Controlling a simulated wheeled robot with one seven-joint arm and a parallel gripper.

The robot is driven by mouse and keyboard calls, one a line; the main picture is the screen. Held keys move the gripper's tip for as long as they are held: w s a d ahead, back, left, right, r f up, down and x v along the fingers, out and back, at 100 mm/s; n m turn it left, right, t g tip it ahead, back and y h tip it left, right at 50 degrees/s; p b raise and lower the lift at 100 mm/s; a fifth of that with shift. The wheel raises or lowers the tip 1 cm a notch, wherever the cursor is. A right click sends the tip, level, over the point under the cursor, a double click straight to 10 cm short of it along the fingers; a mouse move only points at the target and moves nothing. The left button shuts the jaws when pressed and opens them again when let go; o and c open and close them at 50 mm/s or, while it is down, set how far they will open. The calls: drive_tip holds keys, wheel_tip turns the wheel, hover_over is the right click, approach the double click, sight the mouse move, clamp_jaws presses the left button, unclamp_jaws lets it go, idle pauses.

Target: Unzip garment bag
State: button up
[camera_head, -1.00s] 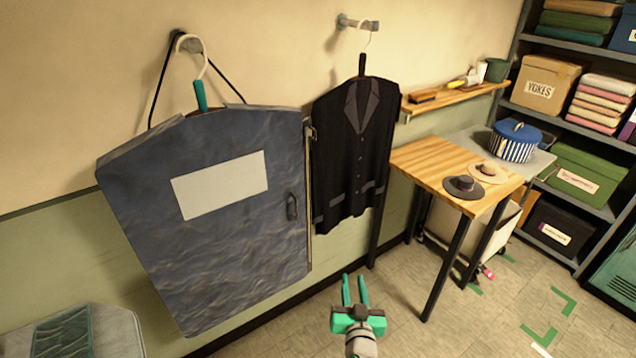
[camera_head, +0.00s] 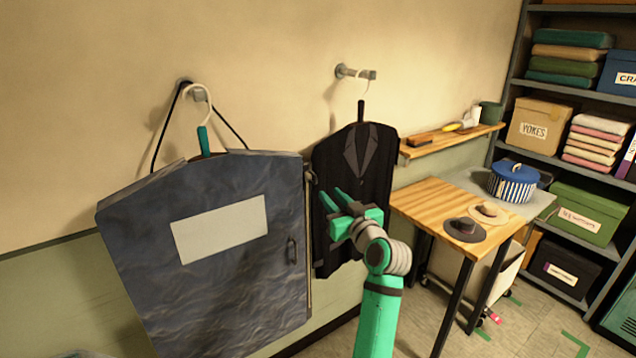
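The dark blue-grey garment bag (camera_head: 215,285) hangs on the wall from a white hook hanger at the left. It has a pale blank panel (camera_head: 220,229) and a small dark handle (camera_head: 292,251) near its right edge. A zip track (camera_head: 308,235) runs down the right edge, and a small pull seems to show near its top (camera_head: 312,178). The bag looks closed. My gripper (camera_head: 332,199) is green, with its two fingers apart and nothing seen between them. It is just right of the zip edge, in front of the black jacket, pointing up and left.
The black jacket (camera_head: 360,150) hangs right of the bag, partly hidden by my gripper. A wooden table (camera_head: 425,200) with two hats stands to the right, below a wall shelf (camera_head: 450,141). Shelving with boxes (camera_head: 541,126) fills the far right.

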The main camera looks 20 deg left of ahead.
drive_tip(key=x, duration=1)
drive_tip(key=shift+w, duration=0.15)
drive_tip(key=shift+a, duration=0.1)
drive_tip(key=shift+c, duration=0.3)
clamp_jaws()
idle(0.8)
